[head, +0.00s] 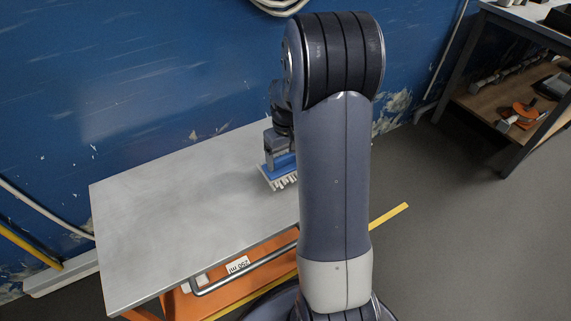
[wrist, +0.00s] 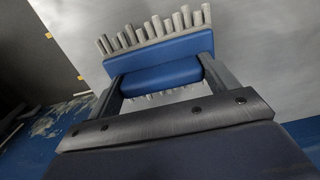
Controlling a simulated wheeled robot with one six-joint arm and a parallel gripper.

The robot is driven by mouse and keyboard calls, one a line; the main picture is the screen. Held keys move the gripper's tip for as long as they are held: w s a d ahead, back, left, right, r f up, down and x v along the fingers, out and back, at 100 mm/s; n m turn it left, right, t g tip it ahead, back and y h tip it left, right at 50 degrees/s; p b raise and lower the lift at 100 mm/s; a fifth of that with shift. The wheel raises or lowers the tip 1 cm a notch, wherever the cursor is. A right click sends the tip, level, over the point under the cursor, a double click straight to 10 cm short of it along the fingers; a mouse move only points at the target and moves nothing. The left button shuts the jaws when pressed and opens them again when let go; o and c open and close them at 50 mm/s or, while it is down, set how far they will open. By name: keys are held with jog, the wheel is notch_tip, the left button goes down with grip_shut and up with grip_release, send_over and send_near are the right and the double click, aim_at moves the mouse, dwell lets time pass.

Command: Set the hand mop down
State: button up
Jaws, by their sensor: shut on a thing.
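The hand mop (head: 280,172) has a blue body with pale strands below it, and hangs over or on the grey tabletop (head: 165,215) near its back right part. In the wrist view the blue mop block (wrist: 160,58) sits between the two fingers, with pale strands sticking out on both sides. My gripper (wrist: 160,77) is shut on it; the gripper also shows in the head view (head: 272,155). I cannot tell whether the strands touch the tabletop. My arm hides the right part of the table.
The tabletop left of the mop is bare. A blue wall (head: 150,80) with peeling paint stands behind it. An orange frame (head: 235,275) and a metal handle bar (head: 245,265) are at the table's front. A dark shelf unit (head: 505,85) with several items stands at right.

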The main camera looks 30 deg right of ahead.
aim_at(286, 155)
jog(key=shift+f, duration=1.25)
jog(key=shift+f+b, duration=0.2)
jog(key=shift+b, duration=0.1)
jog(key=o, duration=0.9)
jog(key=shift+o, duration=0.2)
jog(key=shift+r, duration=0.1)
notch_tip(286, 155, up, 12)
jog(key=p, duration=0.3)
jog(key=shift+r, duration=0.1)
